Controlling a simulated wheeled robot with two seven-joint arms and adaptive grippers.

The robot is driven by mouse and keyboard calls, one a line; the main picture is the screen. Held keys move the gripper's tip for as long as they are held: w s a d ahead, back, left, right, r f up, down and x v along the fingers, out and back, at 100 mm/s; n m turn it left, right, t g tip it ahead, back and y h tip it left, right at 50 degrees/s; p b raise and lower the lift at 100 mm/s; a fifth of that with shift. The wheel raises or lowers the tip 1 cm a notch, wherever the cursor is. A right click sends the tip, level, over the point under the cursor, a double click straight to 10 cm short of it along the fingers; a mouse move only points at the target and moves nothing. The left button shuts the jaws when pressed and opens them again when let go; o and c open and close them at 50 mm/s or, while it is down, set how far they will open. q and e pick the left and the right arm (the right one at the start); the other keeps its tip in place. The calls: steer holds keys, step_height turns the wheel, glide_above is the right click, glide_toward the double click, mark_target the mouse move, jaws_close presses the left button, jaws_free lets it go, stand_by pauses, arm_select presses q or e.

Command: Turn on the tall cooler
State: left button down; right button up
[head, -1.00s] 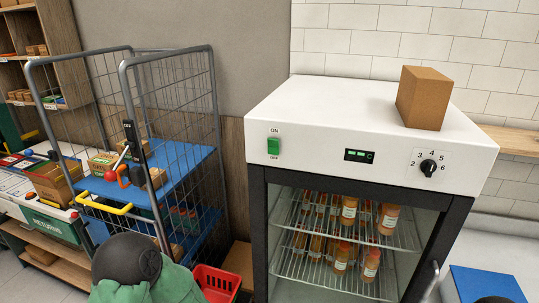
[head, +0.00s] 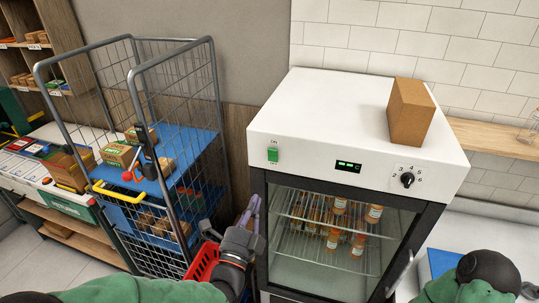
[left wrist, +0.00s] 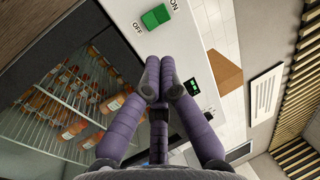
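The tall cooler (head: 345,235) stands right of centre in the head view, with a white top panel and a glass door with bottles behind it. A green ON/OFF switch (head: 273,155) is on the left of its panel; it also shows at the top of the left wrist view (left wrist: 155,16). A green-lit display (head: 348,166) and a black dial (head: 407,180) are to its right. My left gripper (head: 254,207) is beside the cooler's left front edge, below the switch and apart from it. Its purple fingertips meet in the left wrist view (left wrist: 159,72), with nothing between them. My right gripper is out of view.
A cardboard box (head: 410,111) sits on the cooler. A wire cage trolley (head: 150,150) with blue shelves stands left of it. A red basket (head: 205,262) is low between them, partly behind my left arm. The space before the switch is clear.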

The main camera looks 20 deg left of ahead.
mark_target(273, 154)
arm_select(q)
steer(key=shift+w, duration=0.1)
steer(key=p+x, duration=0.3)
steer(key=x, duration=1)
steer(key=shift+w+r+p, duration=0.1)
steer(key=shift+w+p, duration=0.2)
steer(key=shift+w, duration=0.1)
